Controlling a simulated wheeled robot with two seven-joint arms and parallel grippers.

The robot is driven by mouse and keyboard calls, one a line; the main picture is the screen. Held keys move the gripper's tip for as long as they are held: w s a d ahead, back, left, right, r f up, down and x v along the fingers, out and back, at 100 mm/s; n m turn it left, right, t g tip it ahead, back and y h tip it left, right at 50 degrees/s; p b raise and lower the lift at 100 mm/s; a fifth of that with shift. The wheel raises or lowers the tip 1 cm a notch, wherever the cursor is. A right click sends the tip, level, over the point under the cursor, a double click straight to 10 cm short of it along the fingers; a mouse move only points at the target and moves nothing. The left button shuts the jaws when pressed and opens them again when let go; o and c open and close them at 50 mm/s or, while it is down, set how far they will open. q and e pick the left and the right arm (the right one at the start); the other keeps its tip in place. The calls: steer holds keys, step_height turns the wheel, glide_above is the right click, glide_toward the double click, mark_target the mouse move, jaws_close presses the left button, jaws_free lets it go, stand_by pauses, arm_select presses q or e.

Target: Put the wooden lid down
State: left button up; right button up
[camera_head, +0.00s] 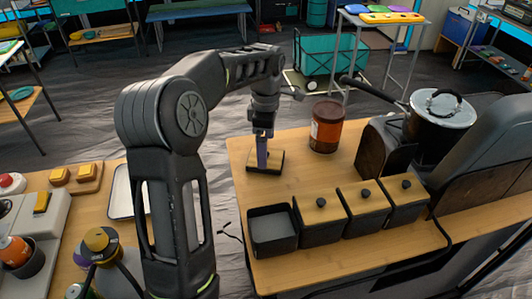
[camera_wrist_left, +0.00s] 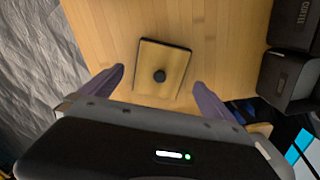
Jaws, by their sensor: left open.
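The wooden lid (camera_head: 265,160) lies on the wooden table near its left edge, behind the open dark bin. In the left wrist view the lid (camera_wrist_left: 161,69) is flat, knob up, with a dark knob in its middle. My left gripper (camera_head: 262,154) is above the lid. In the left wrist view its two fingers (camera_wrist_left: 160,90) are spread wide on either side of the lid, apart from the knob. My right gripper is not in view.
An open dark bin (camera_head: 272,231) stands beside several bins with wooden lids. A brown jar (camera_head: 326,127) stands right of the lid. A pot (camera_head: 441,112) is further right. The table (camera_head: 240,150) has bare room around the lid.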

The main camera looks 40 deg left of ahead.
arm_select(q)
step_height(320, 180, up, 8)
steer(key=p, duration=0.2)
stand_by(0.9)
